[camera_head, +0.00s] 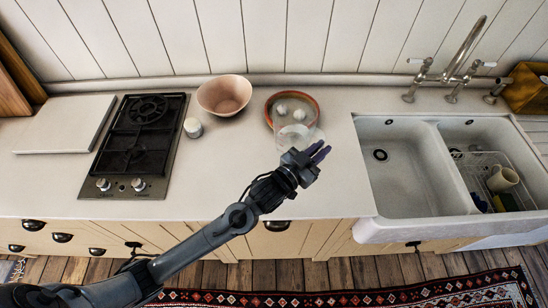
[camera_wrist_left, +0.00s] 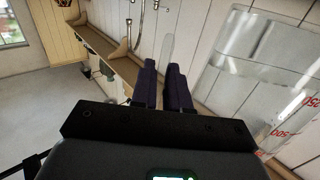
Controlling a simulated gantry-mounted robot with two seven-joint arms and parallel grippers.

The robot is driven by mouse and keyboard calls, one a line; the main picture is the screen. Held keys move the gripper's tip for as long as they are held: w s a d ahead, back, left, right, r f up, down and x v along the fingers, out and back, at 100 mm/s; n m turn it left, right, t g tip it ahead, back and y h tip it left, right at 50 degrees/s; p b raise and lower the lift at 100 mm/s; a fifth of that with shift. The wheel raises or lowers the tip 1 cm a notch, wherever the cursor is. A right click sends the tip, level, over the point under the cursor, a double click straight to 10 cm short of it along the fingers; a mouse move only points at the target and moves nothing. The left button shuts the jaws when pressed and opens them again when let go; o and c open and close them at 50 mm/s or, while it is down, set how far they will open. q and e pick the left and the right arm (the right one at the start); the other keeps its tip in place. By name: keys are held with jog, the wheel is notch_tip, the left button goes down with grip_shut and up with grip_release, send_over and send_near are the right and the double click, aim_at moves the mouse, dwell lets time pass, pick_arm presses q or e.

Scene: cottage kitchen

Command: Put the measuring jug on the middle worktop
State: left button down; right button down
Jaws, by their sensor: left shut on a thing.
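The measuring jug (camera_head: 296,137) is clear glass and hard to make out in the head view, just left of my left gripper (camera_head: 319,151). In the left wrist view the jug (camera_wrist_left: 262,62) fills the right side, with red markings low on it. My left gripper's purple fingers (camera_wrist_left: 163,82) are shut on the jug's clear handle (camera_wrist_left: 167,50). The jug is over the pale middle worktop (camera_head: 235,165), between hob and sink. I cannot tell whether its base touches the worktop. My right gripper is not in view.
A terracotta dish (camera_head: 270,101) with white round things (camera_head: 299,114) is right behind the jug. The hob (camera_head: 140,143) is left, the double sink (camera_head: 398,190) right. The worktop's front middle is clear.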

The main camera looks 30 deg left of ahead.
pick_arm(q)
jog(key=shift+s+a+f, duration=0.9)
jog(key=shift+s+f, duration=0.8)
jog(key=shift+f, duration=0.1)
jog(key=shift+s+a+f, duration=0.9)
jog(key=shift+s+f, duration=0.85)
jog(key=shift+f, duration=0.05)
jog(key=shift+s+a+f, duration=0.9)
jog(key=shift+s+f, duration=0.8)
jog(key=shift+f, duration=0.1)
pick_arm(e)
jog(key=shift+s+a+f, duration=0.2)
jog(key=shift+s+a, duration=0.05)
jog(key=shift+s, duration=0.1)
pick_arm(q)
jog(key=shift+f, duration=0.1)
jog(key=c, duration=1.1)
grip_release()
jog(key=shift+f, duration=0.1)
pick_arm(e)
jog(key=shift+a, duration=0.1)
